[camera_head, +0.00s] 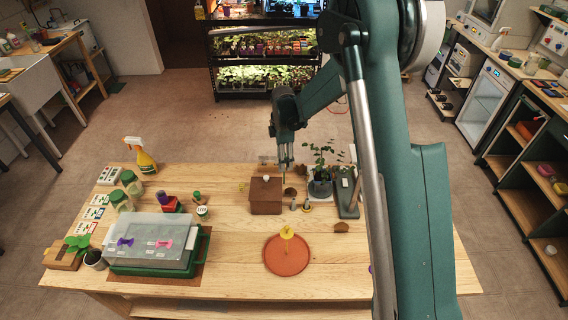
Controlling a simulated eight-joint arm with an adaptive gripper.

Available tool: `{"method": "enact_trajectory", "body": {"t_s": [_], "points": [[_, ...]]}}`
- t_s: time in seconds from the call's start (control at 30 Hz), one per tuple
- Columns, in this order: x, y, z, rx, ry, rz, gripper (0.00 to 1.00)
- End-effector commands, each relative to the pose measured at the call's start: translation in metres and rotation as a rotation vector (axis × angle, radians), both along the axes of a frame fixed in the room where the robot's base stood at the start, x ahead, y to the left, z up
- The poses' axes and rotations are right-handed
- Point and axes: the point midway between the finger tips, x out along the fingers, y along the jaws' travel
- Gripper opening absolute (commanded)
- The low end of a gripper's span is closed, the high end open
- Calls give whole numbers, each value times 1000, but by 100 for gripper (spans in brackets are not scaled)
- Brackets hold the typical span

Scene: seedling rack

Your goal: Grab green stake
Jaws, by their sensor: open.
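My gripper (284,165) hangs pointing down above the back middle of the wooden table, near the right edge of a brown box (265,199) with a pale knob. It is small in the picture and looks empty, with its jaws open. I cannot clearly make out a green stake. Green leaf-shaped pieces (77,242) stand at a wooden block at the table's left front, far from my gripper.
A potted plant (320,186) and a grey-green stand (347,196) are right of my gripper. A lidded green tray (155,266), jars and a yellow spray bottle (141,157) occupy the left. Bare wood (233,250) lies between tray and saucer.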

Motion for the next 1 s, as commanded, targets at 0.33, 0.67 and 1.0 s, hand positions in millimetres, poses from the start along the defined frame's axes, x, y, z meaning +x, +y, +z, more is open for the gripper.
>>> {"method": "enact_trajectory", "body": {"t_s": [0.33,0.67,1.0], "points": [[0,0,-11,0,0,0,45],[0,0,-11,0,0,0,45],[0,0,-10,0,0,0,22]]}}
